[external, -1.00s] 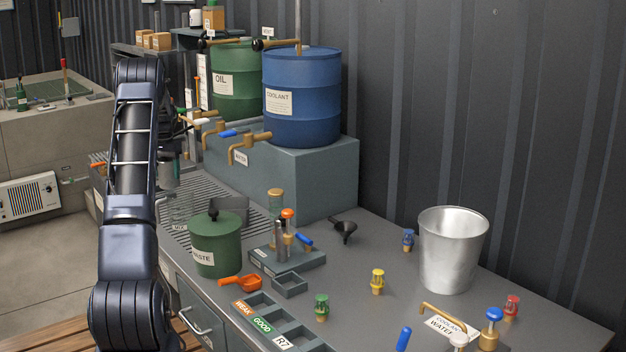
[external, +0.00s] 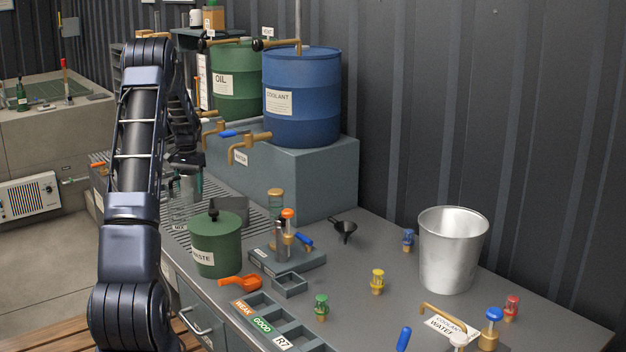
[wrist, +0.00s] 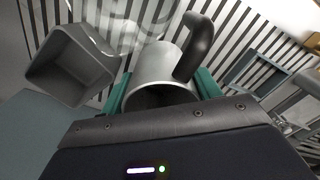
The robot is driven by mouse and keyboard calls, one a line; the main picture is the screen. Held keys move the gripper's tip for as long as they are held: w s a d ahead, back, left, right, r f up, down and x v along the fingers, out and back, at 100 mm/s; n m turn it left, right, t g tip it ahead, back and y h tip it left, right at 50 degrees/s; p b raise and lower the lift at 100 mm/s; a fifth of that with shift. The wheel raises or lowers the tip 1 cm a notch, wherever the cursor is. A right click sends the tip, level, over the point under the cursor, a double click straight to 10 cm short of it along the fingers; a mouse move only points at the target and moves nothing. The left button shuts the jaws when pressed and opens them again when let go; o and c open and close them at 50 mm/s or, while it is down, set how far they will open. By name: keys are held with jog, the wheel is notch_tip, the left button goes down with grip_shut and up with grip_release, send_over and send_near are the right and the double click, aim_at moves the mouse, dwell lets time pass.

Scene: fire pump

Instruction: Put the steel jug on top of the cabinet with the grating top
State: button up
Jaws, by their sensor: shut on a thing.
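The steel jug (wrist: 160,75) is a grey metal cylinder with a black handle, seen close up in the wrist view. My gripper (wrist: 163,88) is shut on it, with one green finger on each side. In the external view my gripper (external: 186,172) is low over the grating, partly behind my arm, and the jug (external: 186,188) shows small below it. The cabinet's grating top (external: 258,222) has dark parallel slats, which also fill the wrist view's background (wrist: 240,25). I cannot tell whether the jug's base touches the slats.
A grey open bin (wrist: 72,68) is left of the jug in the wrist view. A clear glass vessel (wrist: 128,28) is beyond it. The green waste can (external: 216,245) stands in front of the grating. The coolant drum (external: 302,105) and brass taps (external: 245,148) are behind.

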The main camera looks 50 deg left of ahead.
jog(key=shift+f, duration=2.45)
jog(key=shift+f, duration=0.15)
jog(key=o, duration=1.1)
jog(key=shift+o, duration=0.2)
jog(key=shift+o, duration=0.5)
notch_tip(320, 180, up, 12)
